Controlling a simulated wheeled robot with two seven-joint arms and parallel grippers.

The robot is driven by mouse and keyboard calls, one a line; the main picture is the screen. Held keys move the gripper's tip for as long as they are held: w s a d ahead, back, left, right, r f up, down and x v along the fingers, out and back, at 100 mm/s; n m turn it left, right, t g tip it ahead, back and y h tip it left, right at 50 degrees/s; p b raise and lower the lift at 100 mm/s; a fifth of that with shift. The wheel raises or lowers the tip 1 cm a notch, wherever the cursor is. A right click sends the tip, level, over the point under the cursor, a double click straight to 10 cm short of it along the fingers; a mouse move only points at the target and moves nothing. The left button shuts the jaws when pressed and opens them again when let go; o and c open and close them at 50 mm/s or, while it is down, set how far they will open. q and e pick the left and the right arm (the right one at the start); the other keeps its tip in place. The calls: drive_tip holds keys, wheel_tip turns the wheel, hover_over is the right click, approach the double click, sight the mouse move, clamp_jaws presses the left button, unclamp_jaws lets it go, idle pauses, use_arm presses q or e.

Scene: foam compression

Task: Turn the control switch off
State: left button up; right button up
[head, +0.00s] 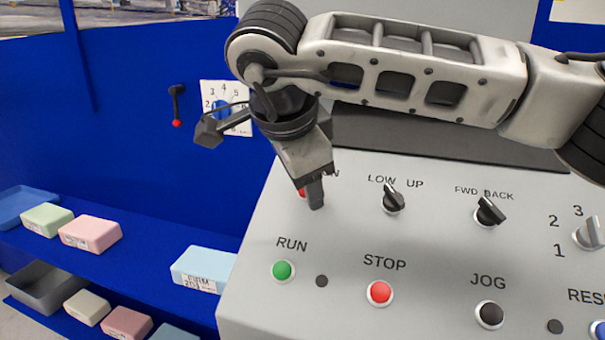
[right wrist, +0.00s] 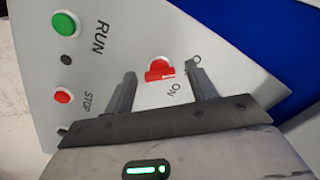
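The control switch is a red rotary knob in a pale round base on the sloped grey panel, with an ON label beside it in the right wrist view (right wrist: 160,69). In the head view only a sliver of red (head: 302,192) shows behind my gripper. My right gripper (head: 315,197) reaches down to the panel at the switch. In the right wrist view its two fingers (right wrist: 162,72) are spread apart, one on each side of the red knob, with visible gaps. I cannot tell how far the tips are from the panel. My left gripper is not in view.
The panel also carries a green RUN button (head: 283,271), a red STOP button (head: 379,292), a black JOG button (head: 489,314) and black selectors (head: 393,201) (head: 489,212). Foam blocks (head: 90,234) lie on blue shelves at left. A dial (head: 222,108) is on the blue wall.

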drive_tip(key=v, duration=1.6)
drive_tip(key=shift+b, duration=0.45)
